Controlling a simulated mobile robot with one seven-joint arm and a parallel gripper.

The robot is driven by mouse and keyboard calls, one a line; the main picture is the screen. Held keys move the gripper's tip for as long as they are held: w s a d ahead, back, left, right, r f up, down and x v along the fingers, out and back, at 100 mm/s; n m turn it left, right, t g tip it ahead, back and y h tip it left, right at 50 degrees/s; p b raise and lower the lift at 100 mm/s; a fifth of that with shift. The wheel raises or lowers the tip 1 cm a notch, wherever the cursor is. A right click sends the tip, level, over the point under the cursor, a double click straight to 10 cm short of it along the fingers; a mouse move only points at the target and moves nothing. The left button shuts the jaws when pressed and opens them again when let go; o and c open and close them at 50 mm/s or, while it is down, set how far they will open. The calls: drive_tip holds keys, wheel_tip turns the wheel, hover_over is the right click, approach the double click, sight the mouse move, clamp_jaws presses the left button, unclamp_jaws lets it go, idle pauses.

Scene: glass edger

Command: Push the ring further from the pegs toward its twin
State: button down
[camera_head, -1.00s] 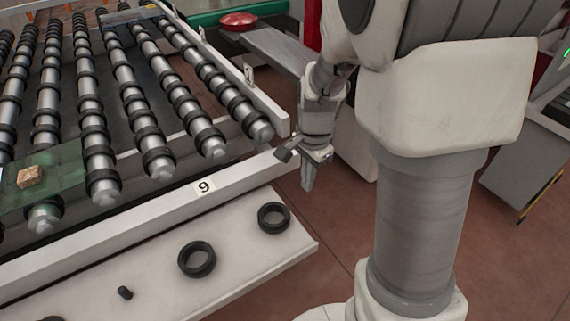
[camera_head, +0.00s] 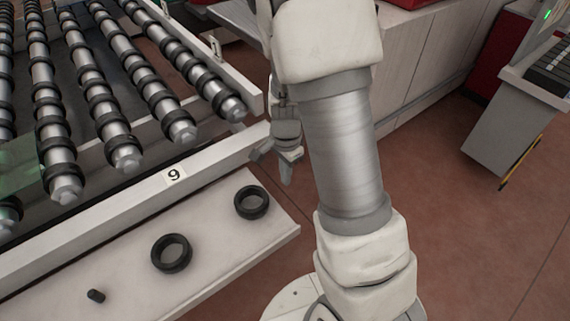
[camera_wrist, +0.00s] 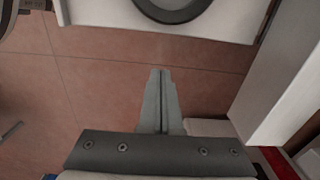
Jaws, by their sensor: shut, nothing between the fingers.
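Two black rings lie flat on a pale shelf (camera_head: 215,243) in the head view. One ring (camera_head: 158,262) lies nearer a small black peg (camera_head: 96,296). Its twin (camera_head: 238,207) lies farther right, near the shelf's end, and the two are apart. My gripper (camera_head: 287,180) is shut and empty, pointing down just beyond the shelf's right end, apart from both rings. In the wrist view, the shut fingers (camera_wrist: 160,74) are over the floor, and part of one black ring (camera_wrist: 172,17) shows at the top edge; which ring cannot be told for certain.
Bare reddish floor (camera_head: 480,235) is open at right, with a grey cabinet (camera_head: 505,130) farther back.

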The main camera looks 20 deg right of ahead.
sight(256, 213)
drive_tip(key=shift+s+a+f, duration=0.1)
drive_tip(key=shift+s+a, duration=0.1)
drive_tip(key=shift+a, duration=0.45)
drive_tip(key=shift+s+a+f, duration=0.1)
drive_tip(key=shift+s+a, duration=0.15)
drive_tip(key=shift+a, duration=0.35)
drive_tip(key=shift+s+a+f, duration=0.1)
drive_tip(key=shift+s+a, duration=0.1)
drive_tip(key=shift+a, duration=0.45)
drive_tip(key=s+a+p, duration=0.1)
drive_tip(key=a, duration=0.1)
drive_tip(key=a+p, duration=0.1)
drive_tip(key=a, duration=0.2)
drive_tip(key=s+a+p, duration=0.1)
drive_tip(key=a+p, duration=0.1)
drive_tip(key=shift+s+a+r, duration=0.15)
drive_tip(key=shift+s+a, duration=0.2)
drive_tip(key=shift+a, duration=0.05)
drive_tip(key=shift+s+a, duration=0.1)
drive_tip(key=shift+a, duration=0.15)
